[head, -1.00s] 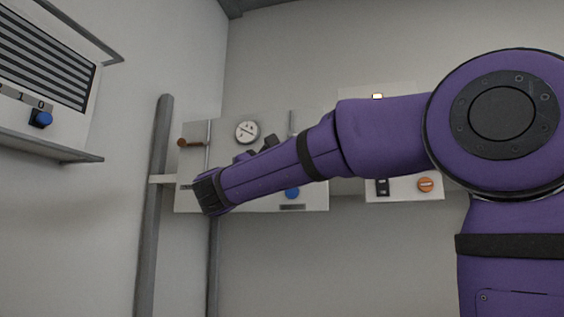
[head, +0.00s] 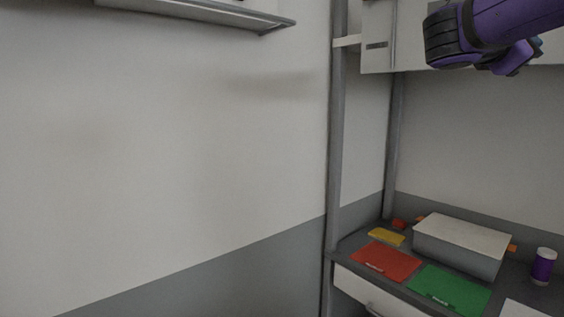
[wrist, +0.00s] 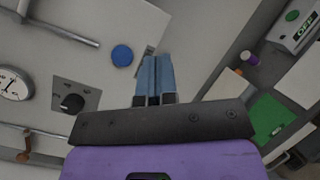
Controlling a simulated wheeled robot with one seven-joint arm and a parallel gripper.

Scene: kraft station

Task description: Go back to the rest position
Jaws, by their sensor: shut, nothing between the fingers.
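My gripper shows in the wrist view (wrist: 154,80), with its two blue-grey fingers pressed together and nothing between them. It hangs in free air in front of the wall panel (wrist: 60,45), which carries a blue round button (wrist: 122,55), a black knob and a dial gauge. In the head view only part of my purple arm shows at the top right, in front of the panel's lower edge (head: 377,58). The fingers are not visible there.
Grey posts (head: 337,150) stand at the corner. A shelf edge (head: 215,12) juts out at top left. The left wall is bare.

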